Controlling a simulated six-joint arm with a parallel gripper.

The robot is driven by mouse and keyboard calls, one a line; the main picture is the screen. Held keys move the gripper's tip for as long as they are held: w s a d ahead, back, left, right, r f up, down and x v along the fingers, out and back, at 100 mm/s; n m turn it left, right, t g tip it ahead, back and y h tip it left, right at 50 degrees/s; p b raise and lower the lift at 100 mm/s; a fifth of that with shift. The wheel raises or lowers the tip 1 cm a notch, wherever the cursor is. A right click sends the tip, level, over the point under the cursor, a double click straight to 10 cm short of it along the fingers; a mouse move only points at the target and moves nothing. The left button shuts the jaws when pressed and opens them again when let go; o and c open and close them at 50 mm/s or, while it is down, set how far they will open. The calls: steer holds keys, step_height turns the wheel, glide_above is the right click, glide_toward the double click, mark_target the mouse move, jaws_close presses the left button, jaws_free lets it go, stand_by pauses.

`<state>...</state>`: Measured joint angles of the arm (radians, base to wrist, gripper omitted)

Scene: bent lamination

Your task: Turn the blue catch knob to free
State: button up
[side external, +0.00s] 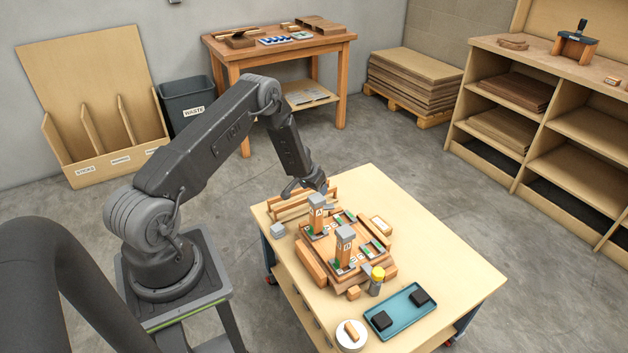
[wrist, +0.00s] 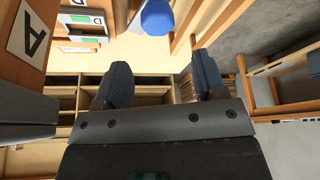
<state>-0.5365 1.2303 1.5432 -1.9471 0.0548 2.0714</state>
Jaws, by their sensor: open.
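The blue knob (wrist: 157,17) shows at the top of the wrist view, ahead of my fingertips and between their lines, with a gap between. I cannot make it out in the side view, where my gripper and the wooden fixture crowd that spot. My gripper (wrist: 160,75) has its two dark blue-grey fingers apart with nothing between them. In the side view my gripper (side external: 308,187) hangs over the far left part of the table, beside the wooden fixture (side external: 345,282). Which way the knob is turned cannot be told.
A post marked A (wrist: 30,35) stands close on the left of the wrist view. Post B (side external: 345,240) is nearer the side camera. The table's right side is bare.

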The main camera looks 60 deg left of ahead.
steer(key=shift+r, duration=1.65)
steer(key=s+f+n+t+h, duration=0.1)
steer(key=s+f+n+t, duration=0.3)
steer(key=n, duration=1.2)
steer(key=s+f+n+t+h, duration=0.15)
steer(key=s+n+t, duration=0.5)
steer(key=n, duration=0.95)
steer(key=shift+g+y, duration=0.45)
steer(key=x, duration=1.3)
steer(key=shift+s+a+f, duration=0.1)
steer(key=shift+a, duration=0.1)
